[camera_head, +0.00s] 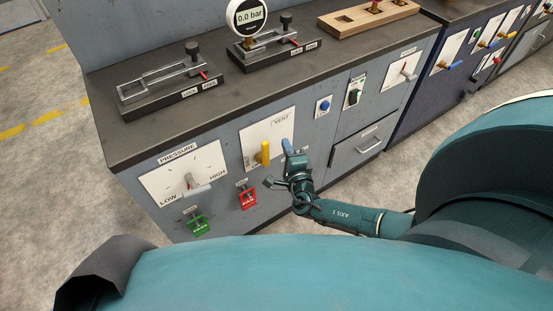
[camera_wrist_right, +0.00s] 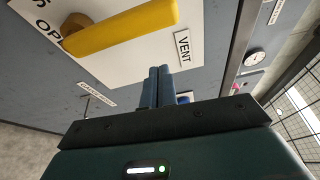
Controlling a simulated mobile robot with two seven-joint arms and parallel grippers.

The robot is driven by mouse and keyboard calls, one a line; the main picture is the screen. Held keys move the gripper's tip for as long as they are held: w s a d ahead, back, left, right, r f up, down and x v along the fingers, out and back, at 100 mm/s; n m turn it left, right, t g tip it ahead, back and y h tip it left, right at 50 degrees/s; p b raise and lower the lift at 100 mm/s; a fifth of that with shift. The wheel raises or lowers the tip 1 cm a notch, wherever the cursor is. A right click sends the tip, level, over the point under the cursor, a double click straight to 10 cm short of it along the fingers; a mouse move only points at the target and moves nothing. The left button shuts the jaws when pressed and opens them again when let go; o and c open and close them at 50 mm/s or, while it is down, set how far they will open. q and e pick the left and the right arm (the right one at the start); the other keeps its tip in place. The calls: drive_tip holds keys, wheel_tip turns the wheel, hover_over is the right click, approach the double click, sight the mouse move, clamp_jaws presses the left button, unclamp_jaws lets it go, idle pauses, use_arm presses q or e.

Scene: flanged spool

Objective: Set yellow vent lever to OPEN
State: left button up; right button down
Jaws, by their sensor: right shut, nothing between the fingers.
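The yellow vent lever (camera_head: 265,152) stands roughly upright on a white plate (camera_head: 284,133) marked VENT, on the front of the grey cabinet. In the right wrist view the yellow lever (camera_wrist_right: 120,27) crosses the upper left. A partly covered label beginning OPE (camera_wrist_right: 48,30) lies by its left end, and the VENT label (camera_wrist_right: 184,49) is at its right. My right gripper (camera_head: 286,146) is just right of the lever, apart from it, in front of the plate. Its blue fingers (camera_wrist_right: 157,86) are together and empty. My left gripper is not in view.
Left of the vent plate is the PRESSURE plate (camera_head: 160,182) with a grey lever. A blue button (camera_head: 323,105), a dark switch (camera_head: 354,95) and a drawer (camera_head: 362,142) are to the right.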

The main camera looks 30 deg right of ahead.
drive_tip(key=p+v, duration=0.1)
drive_tip(key=v, duration=0.9)
drive_tip(key=shift+f, duration=0.2)
drive_tip(key=shift+s, duration=0.1)
